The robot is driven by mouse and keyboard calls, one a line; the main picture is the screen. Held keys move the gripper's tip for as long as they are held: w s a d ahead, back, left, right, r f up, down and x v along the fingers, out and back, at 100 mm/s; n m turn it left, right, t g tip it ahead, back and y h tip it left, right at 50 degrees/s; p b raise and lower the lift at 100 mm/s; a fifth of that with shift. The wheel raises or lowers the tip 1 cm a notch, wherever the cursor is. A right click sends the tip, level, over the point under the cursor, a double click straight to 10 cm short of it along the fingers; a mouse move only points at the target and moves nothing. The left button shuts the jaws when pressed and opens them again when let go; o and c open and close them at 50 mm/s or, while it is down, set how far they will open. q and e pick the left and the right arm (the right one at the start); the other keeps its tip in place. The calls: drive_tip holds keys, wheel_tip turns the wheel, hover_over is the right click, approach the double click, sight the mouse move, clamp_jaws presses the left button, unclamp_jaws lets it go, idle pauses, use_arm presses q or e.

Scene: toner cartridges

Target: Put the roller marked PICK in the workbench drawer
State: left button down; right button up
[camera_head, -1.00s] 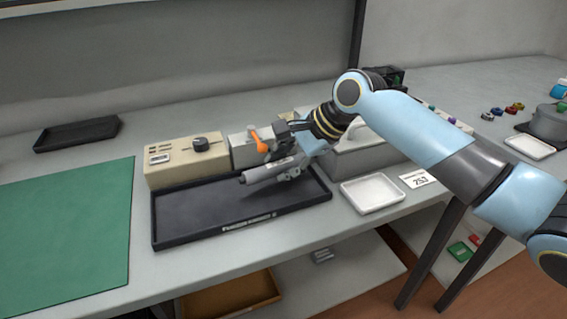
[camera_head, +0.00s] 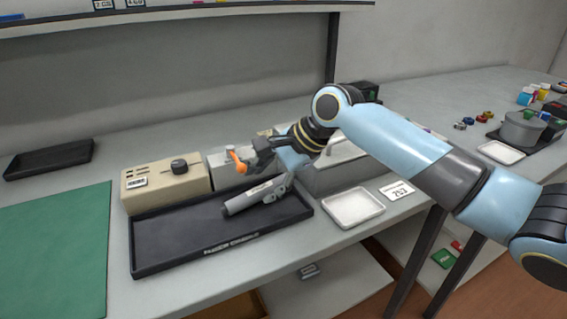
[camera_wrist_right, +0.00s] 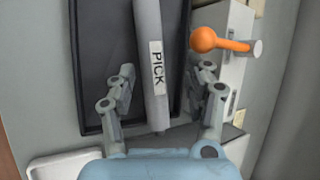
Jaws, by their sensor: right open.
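The grey roller (camera_head: 252,197) lies at a slant over the right part of the black tray (camera_head: 150,262). Its white label reads PICK in the right wrist view (camera_wrist_right: 158,67). My right gripper (camera_head: 268,172) is open above it, with one finger on each side of the roller in the wrist view (camera_wrist_right: 167,75) and a visible gap to each. Whether the roller's far end touches the tray floor is hard to tell. A brown open drawer (camera_head: 240,306) shows partly below the bench front, mostly cut off by the picture's edge. My left gripper is out of view.
An orange-knobbed lever (camera_head: 238,162) stands close behind the gripper, beside a beige box (camera_head: 165,183). A white tray (camera_head: 353,207) and a 253 card (camera_head: 397,190) lie to the right. A green mat (camera_head: 55,250) on the left is clear.

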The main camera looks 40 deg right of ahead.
drive_tip(key=p+v, duration=0.2)
drive_tip(key=v, duration=0.8)
drive_tip(key=shift+r, duration=0.25)
drive_tip(key=shift+o, duration=0.4)
drive_tip(key=shift+s+d+r, duration=0.15)
drive_tip(key=shift+s, duration=0.05)
drive_tip(key=w+d+g+h+p, duration=0.1)
drive_tip(key=w+p, duration=0.1)
drive_tip(key=w+m+h+p, duration=0.1)
drive_tip(key=w+p, duration=0.1)
drive_tip(key=w+d+f+g+h+p, duration=0.1)
drive_tip(key=p, duration=0.1)
drive_tip(key=shift+w+d+f+m+g, duration=0.1)
drive_tip(key=shift+w+d+m+g, duration=0.2)
drive_tip(key=shift+w+d, duration=0.1)
drive_tip(key=w+a+g+p, duration=0.1)
drive_tip(key=a+g+p, duration=0.2)
drive_tip(key=a, duration=0.3)
drive_tip(key=h, duration=0.1)
hover_over(263, 185)
drive_tip(key=shift+g, duration=0.4)
wheel_tip(263, 185, down, 4)
drive_tip(key=shift+f, duration=0.1)
drive_tip(key=f, duration=0.6)
drive_tip(key=shift+s+a+b, duration=0.1)
drive_tip(key=shift+a+b, duration=0.15)
drive_tip(key=shift+b, duration=0.05)
clamp_jaws()
